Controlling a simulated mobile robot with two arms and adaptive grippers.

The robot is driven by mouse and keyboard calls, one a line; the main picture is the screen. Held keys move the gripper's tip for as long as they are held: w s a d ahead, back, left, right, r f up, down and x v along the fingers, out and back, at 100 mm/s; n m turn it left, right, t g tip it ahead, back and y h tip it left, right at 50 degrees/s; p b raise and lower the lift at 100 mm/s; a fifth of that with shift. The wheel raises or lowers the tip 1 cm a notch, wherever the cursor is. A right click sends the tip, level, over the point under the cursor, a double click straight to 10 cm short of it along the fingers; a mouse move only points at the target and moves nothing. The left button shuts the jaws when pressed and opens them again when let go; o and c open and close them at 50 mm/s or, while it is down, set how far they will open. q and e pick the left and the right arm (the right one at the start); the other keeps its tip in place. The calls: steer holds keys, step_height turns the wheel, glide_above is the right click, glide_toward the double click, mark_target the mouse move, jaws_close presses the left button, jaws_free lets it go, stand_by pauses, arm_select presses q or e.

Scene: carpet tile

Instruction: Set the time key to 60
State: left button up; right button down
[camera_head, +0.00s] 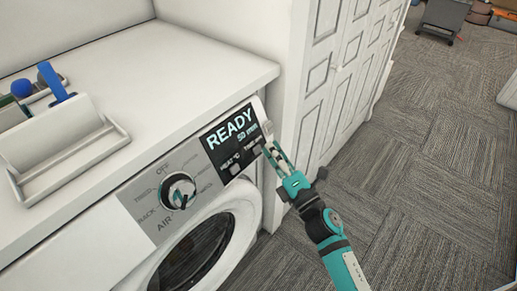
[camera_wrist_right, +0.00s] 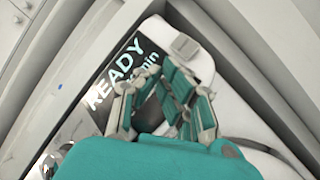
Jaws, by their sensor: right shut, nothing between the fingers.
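The white dryer stands under a counter. Its black display (camera_head: 230,136) reads READY and what looks like 50 min; in the wrist view the display (camera_wrist_right: 118,72) is partly covered by my fingers. The time key (camera_head: 257,149) sits below the TIME label at the display's lower right. A heat key (camera_head: 235,169) sits to its left. My right gripper (camera_head: 270,149) is shut and empty, its tips just right of the time key; I cannot tell if they touch the panel. In the wrist view my right gripper (camera_wrist_right: 162,82) covers the time key. My left gripper is not in view.
A round dial (camera_head: 179,190) is left of the display. A separate grey button (camera_head: 267,128) is at the panel's right end, close to my fingertips. A white tray (camera_head: 62,150) holds items on the counter (camera_head: 160,75). White panelled doors (camera_head: 335,75) rise at the right.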

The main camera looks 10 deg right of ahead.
steer(key=shift+w+a+f, duration=0.2)
steer(key=shift+w+a, duration=0.05)
steer(key=shift+w, duration=0.05)
steer(key=shift+w+a+f+b, duration=0.15)
steer(key=shift+w+a+b, duration=0.1)
steer(key=shift+b, duration=0.2)
stand_by(0.8)
steer(key=shift+s+d, duration=0.15)
steer(key=shift+s+d+r+p, duration=0.35)
steer(key=shift+s+p, duration=0.05)
stand_by(0.4)
steer(key=s+d+r+p, duration=0.2)
steer(key=s, duration=0.1)
steer(key=shift+s+d+r, duration=0.15)
steer(key=shift+s+d, duration=0.15)
steer(key=shift+d, duration=0.1)
